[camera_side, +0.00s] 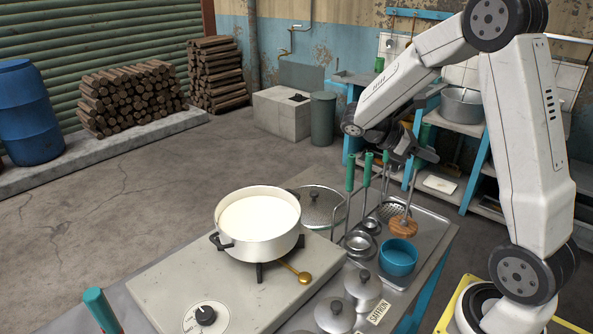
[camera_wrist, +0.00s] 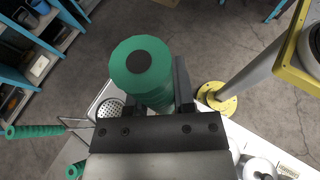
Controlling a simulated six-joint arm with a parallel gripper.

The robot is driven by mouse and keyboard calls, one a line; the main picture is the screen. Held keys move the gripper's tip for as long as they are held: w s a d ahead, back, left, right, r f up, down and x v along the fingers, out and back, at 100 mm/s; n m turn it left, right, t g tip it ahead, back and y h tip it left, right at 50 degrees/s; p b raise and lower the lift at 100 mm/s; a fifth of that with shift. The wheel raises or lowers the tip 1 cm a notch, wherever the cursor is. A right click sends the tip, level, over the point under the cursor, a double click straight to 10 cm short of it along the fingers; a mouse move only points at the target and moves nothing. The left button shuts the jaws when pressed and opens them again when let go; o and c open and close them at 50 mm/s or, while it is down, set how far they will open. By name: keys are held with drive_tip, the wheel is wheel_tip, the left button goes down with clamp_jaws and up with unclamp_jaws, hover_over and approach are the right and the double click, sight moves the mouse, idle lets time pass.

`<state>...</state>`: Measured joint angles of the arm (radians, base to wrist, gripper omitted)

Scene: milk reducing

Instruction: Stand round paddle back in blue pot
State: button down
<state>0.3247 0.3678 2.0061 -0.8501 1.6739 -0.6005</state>
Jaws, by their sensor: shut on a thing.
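The round paddle has a wooden disc (camera_side: 403,227) on a thin metal rod. My gripper (camera_side: 412,152) is shut on its green handle, which fills the space between the jaws in the wrist view (camera_wrist: 140,72). The paddle hangs nearly upright, disc down, with a slight tilt. The blue pot (camera_side: 398,262) stands on the metal tray, just below the disc in the side view. The disc looks above or slightly behind the pot's rim; I cannot tell whether it is centred over the opening. The pot cannot be made out in the wrist view.
Other green-handled tools (camera_side: 350,174) stand in a rack left of my gripper. The metal tray (camera_side: 436,226) also holds small steel bowls (camera_side: 360,243). Lidded tins (camera_side: 363,284) stand in front. A white pan of milk (camera_side: 257,238) sits on the burner at left.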

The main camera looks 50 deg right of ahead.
sight(411, 189)
drive_tip(key=shift+s+d+f, duration=0.15)
drive_tip(key=shift+s+f, duration=0.2)
drive_tip(key=shift+f, duration=5)
drive_tip(key=shift+c, duration=1.9)
unclamp_jaws()
